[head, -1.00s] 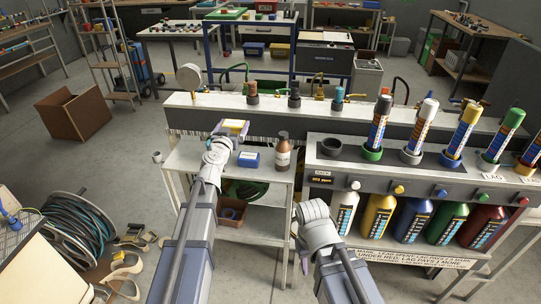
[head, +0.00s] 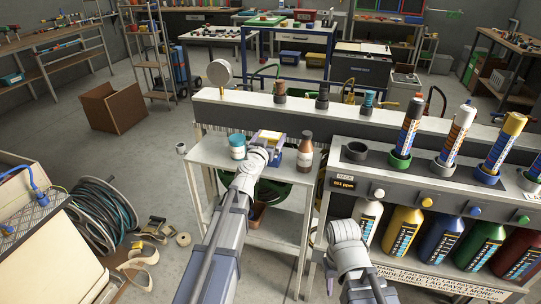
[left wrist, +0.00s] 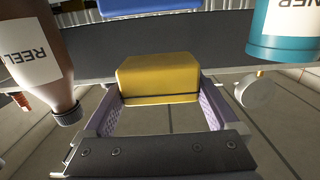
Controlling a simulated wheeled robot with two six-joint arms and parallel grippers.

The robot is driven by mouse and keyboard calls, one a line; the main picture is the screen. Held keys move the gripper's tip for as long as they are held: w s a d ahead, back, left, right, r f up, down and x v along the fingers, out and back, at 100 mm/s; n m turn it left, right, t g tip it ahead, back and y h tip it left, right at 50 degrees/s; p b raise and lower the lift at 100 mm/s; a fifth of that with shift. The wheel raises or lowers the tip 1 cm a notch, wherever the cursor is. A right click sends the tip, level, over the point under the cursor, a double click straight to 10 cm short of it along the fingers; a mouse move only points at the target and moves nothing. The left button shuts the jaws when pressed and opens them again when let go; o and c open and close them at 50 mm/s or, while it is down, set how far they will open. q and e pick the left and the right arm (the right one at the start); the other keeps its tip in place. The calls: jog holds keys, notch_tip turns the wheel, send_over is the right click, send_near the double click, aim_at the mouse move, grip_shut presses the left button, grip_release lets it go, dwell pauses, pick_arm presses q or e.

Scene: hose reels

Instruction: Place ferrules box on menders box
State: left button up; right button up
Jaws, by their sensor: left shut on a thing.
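My left gripper (head: 268,143) is shut on a yellow box (head: 271,134) and holds it above the small white table. In the left wrist view the yellow box (left wrist: 158,78) sits between the two purple fingers. A blue box (left wrist: 145,8) shows at the top edge of that upside-down view, apart from the yellow box. No box labels are readable, so I cannot tell the names from print. My right gripper (head: 330,280) hangs low in front of the rack, its fingers unclear.
A brown bottle (head: 306,151) stands right of the held box and a teal jar (head: 237,146) left of it, both close. A long beam (head: 340,116) with fittings runs behind the table. A rack (head: 400,187) of tubes and bottles stands at the right.

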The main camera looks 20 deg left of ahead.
pick_arm(q)
jog(key=shift+f, duration=0.1)
notch_tip(320, 180, down, 4)
jog(key=b, duration=0.3)
jog(key=shift+b, duration=0.3)
jog(key=o, duration=1.2)
jog(key=shift+c, duration=0.2)
jog(key=shift+r, duration=0.25)
jog(key=s, duration=1.2)
jog(key=shift+a+r+p, duration=0.25)
jog(key=shift+p, duration=0.1)
